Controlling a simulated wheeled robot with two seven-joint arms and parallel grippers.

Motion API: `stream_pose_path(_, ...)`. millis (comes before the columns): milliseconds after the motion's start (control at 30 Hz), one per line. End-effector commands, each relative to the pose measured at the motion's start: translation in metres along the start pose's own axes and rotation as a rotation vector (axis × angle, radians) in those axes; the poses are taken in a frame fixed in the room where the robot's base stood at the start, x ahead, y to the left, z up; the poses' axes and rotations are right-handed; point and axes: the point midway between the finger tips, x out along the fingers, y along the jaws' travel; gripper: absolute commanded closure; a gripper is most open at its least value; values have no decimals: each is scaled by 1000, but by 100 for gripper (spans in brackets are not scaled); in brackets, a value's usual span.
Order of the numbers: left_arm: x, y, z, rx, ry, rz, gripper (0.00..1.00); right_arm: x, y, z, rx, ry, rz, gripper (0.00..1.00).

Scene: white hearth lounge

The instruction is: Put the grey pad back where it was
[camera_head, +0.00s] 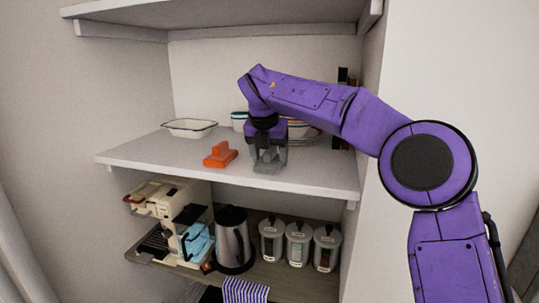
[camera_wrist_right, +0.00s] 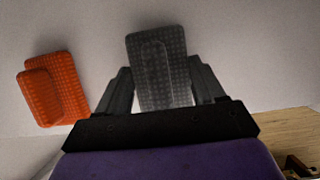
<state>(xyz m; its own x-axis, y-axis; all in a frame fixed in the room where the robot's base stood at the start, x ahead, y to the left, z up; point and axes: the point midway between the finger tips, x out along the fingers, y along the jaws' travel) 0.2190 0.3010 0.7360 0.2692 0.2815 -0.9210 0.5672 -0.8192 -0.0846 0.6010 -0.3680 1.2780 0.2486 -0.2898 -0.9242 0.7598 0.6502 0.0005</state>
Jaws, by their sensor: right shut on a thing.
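The grey pad (camera_wrist_right: 158,60) is between the fingers of my right gripper (camera_wrist_right: 165,90), which is shut on its raised grip. In the head view the right gripper (camera_head: 268,160) points down over the white middle shelf, and the grey pad (camera_head: 267,168) is at its fingertips, low at the shelf surface. I cannot tell whether the pad touches the shelf. An orange pad (camera_head: 220,155) of similar shape lies on the shelf just left of it, and it also shows at the left in the wrist view (camera_wrist_right: 54,88). My left gripper is out of view.
A white dish (camera_head: 189,128) stands left on the middle shelf (camera_head: 135,153). Bowls and cups (camera_head: 298,130) stand behind the gripper. Below are a coffee machine (camera_head: 172,220), a kettle (camera_head: 234,240) and several jars (camera_head: 298,244). The shelf front right of the gripper is clear.

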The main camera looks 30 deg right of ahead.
Motion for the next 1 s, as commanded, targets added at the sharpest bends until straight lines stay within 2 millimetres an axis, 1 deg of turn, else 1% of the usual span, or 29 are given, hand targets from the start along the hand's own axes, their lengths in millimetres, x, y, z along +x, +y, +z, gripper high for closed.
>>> stream_pose_path(167,0,0,0,0,0,0,100,-1,0,0,1,-1,1,60)
stream_pose_path(300,5,1,2,0,0,0,100,4,0,-2,1,0,1,60)
stream_pose_path(333,3,0,1,0,0,0,100,2,0,-2,1,0,1,22)
stream_pose_path(367,3,0,1,0,0,0,100,2,0,-1,1,0,1,12)
stream_pose_path(400,3,0,1,0,0,0,100,2,0,-1,1,0,1,6)
stream_pose_path(633,3,0,1,0,0,0,100,2,0,-1,1,0,0,6)
stream_pose_path(733,-3,0,-1,0,1,0,100,-5,0,2,1,-2,0,6)
stream_pose_path(767,0,0,0,0,1,0,100,-7,0,1,2,-2,1,6)
stream_pose_path(867,0,0,0,0,0,0,100,-27,1,1,2,-5,2,6)
stream_pose_path(1000,-3,0,-2,0,0,0,100,-66,1,1,3,-5,2,6)
